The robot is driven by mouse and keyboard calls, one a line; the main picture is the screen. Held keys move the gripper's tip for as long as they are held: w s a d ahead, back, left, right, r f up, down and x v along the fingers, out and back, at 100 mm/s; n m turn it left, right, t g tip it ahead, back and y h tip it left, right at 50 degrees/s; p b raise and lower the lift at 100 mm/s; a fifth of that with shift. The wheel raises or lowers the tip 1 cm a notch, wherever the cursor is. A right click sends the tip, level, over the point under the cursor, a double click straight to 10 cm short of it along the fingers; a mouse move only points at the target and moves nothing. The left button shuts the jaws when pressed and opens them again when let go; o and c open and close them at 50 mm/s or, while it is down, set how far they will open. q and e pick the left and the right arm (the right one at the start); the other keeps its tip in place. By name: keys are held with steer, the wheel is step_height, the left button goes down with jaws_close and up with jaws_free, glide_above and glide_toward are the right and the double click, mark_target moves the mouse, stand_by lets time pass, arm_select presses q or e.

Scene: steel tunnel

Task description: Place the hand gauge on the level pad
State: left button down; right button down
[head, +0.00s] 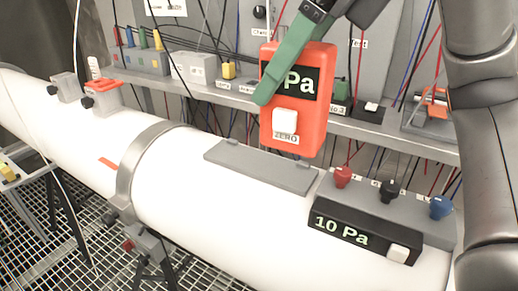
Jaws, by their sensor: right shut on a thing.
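The orange hand gauge (309,120) hangs upright, with a dark display reading "Pa" partly covered and a white button marked ZERO below it. My right gripper (286,70) is shut on the gauge. One green finger crosses its front at the upper left; the other finger is mostly hidden. The level pad (255,169) looks to be the flat grey plate on top of the white pipe. It is bare, and the gauge is above and behind its right end in the picture, apparently apart from it. My left gripper is not in view.
A black readout box (364,234) showing 10 Pa sits on the white pipe (205,215), right of the plate. Red, black and blue knobs stand behind it. A grey shelf (215,97) with small boxes and cables runs behind. A metal band (128,180) circles the pipe at left.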

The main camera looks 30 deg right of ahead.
steer(key=shift+w+d+r, duration=0.1)
steer(key=shift+r, duration=0.1)
steer(key=shift+m, duration=0.3)
steer(key=w+d+f, duration=0.1)
steer(key=w+f, duration=0.3)
steer(key=w+d+f, duration=0.1)
steer(key=w+f, duration=0.3)
steer(key=w, duration=0.1)
steer(key=w+f, duration=0.4)
steer(key=f, duration=0.1)
steer(key=shift+w+d, duration=0.2)
steer(key=shift+d, duration=0.2)
steer(key=shift+r, duration=0.1)
steer(key=c, duration=0.6)
jaws_free()
steer(key=shift+f, duration=0.25)
steer(key=o, duration=0.4)
